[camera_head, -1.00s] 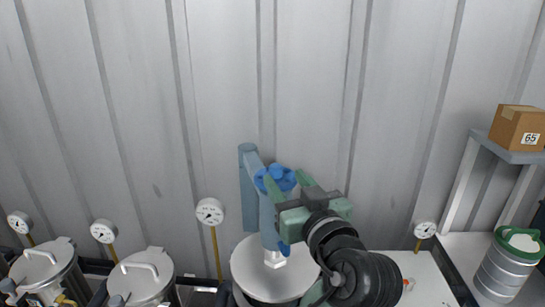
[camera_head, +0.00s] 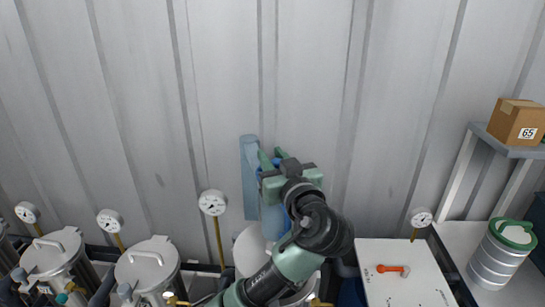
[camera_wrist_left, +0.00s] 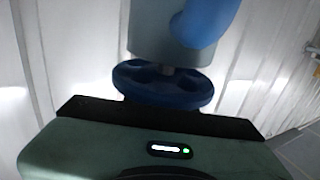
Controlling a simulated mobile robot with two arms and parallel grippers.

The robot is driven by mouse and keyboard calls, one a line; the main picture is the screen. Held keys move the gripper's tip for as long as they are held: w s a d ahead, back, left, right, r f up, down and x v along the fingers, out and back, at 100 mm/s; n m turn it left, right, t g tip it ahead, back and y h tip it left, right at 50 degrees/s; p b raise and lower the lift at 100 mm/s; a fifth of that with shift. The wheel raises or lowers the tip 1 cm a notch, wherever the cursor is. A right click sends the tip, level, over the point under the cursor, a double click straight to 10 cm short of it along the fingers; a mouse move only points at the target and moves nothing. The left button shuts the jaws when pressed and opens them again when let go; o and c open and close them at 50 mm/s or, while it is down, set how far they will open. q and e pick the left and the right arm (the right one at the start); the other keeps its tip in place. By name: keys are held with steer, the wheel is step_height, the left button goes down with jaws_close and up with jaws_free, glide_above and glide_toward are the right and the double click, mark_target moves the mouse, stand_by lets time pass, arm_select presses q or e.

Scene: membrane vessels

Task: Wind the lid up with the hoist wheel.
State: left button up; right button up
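The blue hoist wheel (camera_wrist_left: 165,86) fills the middle of the left wrist view, close in front of my left gripper's dark front bar. In the head view only small blue bits of it show behind the gripper. My left gripper (camera_head: 273,157) is at the wheel beside the blue-grey hoist post (camera_head: 249,170). Its two green fingers look close together, but their tips are hidden, so whether they grip the wheel cannot be told. The round silver lid (camera_head: 248,247) is below, partly hidden by my left arm. My right gripper is not in view.
At the right are a white panel with an orange handle (camera_head: 392,269), a silver canister with green rim (camera_head: 501,254) and a shelf with a box (camera_head: 516,122).

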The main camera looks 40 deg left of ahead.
arm_select(q)
steer(key=shift+s+f+n+g+y+b, duration=0.1)
steer(key=shift+f+n+g+y+b, duration=0.25)
steer(key=shift+n+g+b, duration=0.45)
jaws_close()
steer(key=shift+r+g+y+b, duration=0.1)
steer(key=shift+g+y+b, duration=0.2)
steer(key=shift+b, duration=0.25)
steer(key=shift+s+r+n+g, duration=0.1)
steer(key=shift+r+n+g, duration=0.1)
steer(key=shift+n+g, duration=0.15)
steer(key=shift+a, duration=0.1)
steer(key=o, duration=1)
jaws_free()
steer(key=shift+s, duration=0.1)
